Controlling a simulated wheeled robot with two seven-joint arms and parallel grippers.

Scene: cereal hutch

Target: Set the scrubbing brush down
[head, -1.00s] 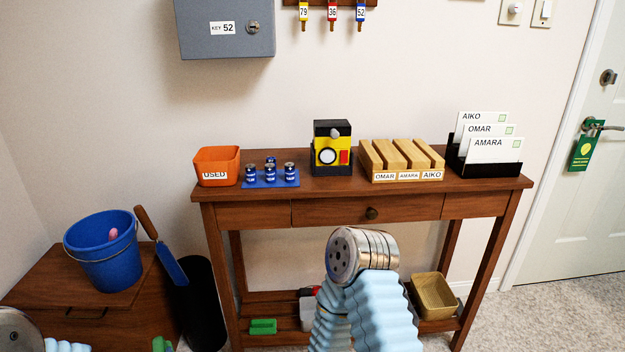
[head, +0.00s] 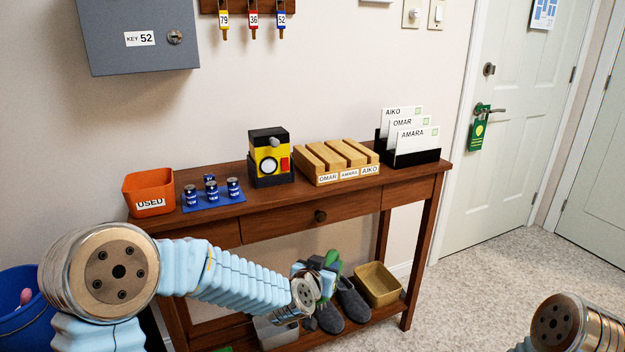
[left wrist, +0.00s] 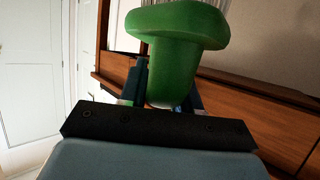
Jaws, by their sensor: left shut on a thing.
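The green scrubbing brush (left wrist: 176,40) fills the upper middle of the left wrist view, between the two fingers of my left gripper (left wrist: 165,92). In the head view a green part of the brush (head: 333,260) shows at my left gripper (head: 318,266), in front of the table's lower opening, above the grey slippers. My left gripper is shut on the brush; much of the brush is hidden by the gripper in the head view. My right gripper is out of view; only a link of my right arm shows at the lower right.
A wooden console table (head: 420,190) carries an orange bin (head: 150,190), batteries on a blue mat, a yellow-black device and a card holder. On its lower shelf are slippers (head: 352,300) and a woven basket (head: 378,284). A blue bucket (head: 15,298) is at far left. Carpet at right is open.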

